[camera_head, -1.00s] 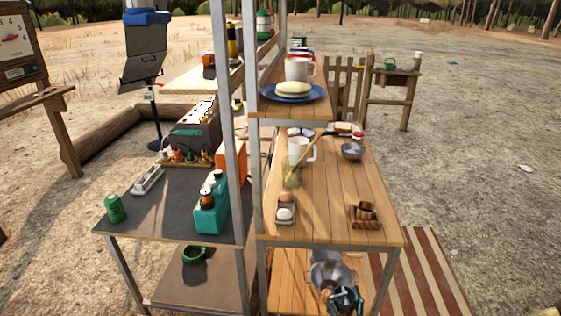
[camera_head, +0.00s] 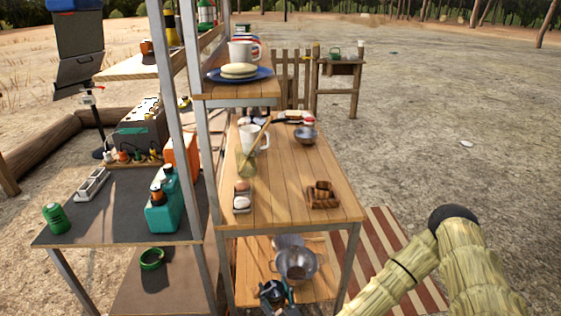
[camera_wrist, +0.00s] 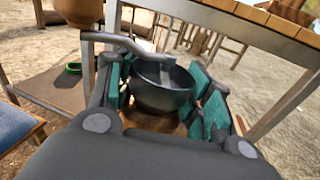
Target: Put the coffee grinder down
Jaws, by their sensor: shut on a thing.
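The coffee grinder (camera_wrist: 163,92) is in the wrist view, with a dark round bowl, a metal crank and a brown knob at upper left. My gripper (camera_wrist: 168,98) is shut on it, with teal pads on both sides of the bowl. In the head view my gripper (camera_head: 275,291) is low, at the front of the wooden table's lower shelf (camera_head: 252,257), beside the colander. There the grinder is small and hard to make out. Its underside is hidden, so I cannot tell whether it touches the shelf.
A metal colander (camera_head: 297,264) stands on the lower shelf. The wooden tabletop (camera_head: 290,212) above holds an egg tray, a rack, a mug and a bowl. A green mug (camera_head: 152,258) is on the neighbouring lower shelf to the left. A striped mat (camera_head: 380,235) lies at right.

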